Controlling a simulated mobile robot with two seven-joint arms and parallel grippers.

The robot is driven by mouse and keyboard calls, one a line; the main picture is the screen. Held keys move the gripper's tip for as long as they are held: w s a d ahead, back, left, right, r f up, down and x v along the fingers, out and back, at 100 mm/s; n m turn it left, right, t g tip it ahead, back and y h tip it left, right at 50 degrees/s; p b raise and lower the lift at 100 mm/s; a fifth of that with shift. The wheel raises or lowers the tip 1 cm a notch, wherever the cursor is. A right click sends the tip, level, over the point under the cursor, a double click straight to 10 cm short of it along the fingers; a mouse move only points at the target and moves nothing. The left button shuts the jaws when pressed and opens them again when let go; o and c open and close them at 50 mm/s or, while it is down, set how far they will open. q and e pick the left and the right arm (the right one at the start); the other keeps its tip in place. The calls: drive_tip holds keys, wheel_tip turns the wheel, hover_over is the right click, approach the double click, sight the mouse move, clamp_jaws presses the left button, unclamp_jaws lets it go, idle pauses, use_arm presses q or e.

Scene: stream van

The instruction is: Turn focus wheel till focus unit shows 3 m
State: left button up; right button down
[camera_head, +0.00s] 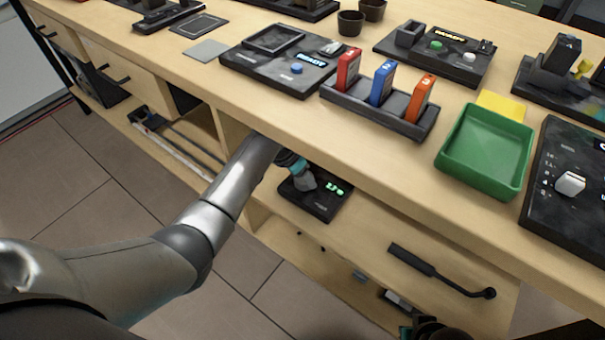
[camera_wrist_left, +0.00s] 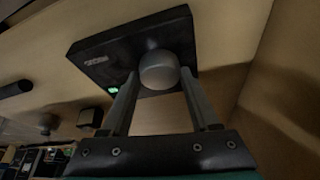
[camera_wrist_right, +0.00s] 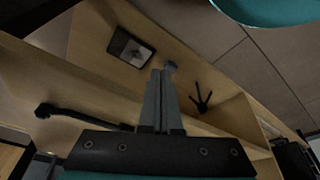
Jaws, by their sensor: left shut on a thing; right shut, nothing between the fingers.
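The focus unit (camera_head: 316,205) is a black panel on the front of the wooden bench, below the top's edge. Its green display (camera_head: 334,187) is lit, but the digits are too small to read surely. The grey focus wheel (camera_wrist_left: 158,70) is on the unit's face in the left wrist view, where the unit (camera_wrist_left: 95,45) is seen close up. My left gripper (camera_wrist_left: 160,82) has its fingers on either side of the wheel, shut on it. My right gripper (camera_wrist_right: 161,74) is shut and empty, away from the unit.
The benchtop above holds a green tray (camera_head: 486,150), a rack (camera_head: 378,108) with red, blue and orange cards, and several black panels. A black lever (camera_head: 440,270) projects from the bench front, right of the unit. Open shelves lie below.

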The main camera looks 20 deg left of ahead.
use_arm(q)
drive_tip(key=shift+p, duration=0.45)
drive_tip(key=shift+m, duration=0.4)
use_arm(e)
drive_tip(key=shift+s+d+f, duration=0.1)
drive_tip(key=shift+s+f, duration=0.2)
drive_tip(key=shift+f, duration=0.3)
drive_tip(key=shift+s+f, duration=0.3)
drive_tip(key=shift+f, duration=0.3)
use_arm(q)
drive_tip(key=o, duration=1.4)
use_arm(e)
drive_tip(key=shift+r, duration=0.1)
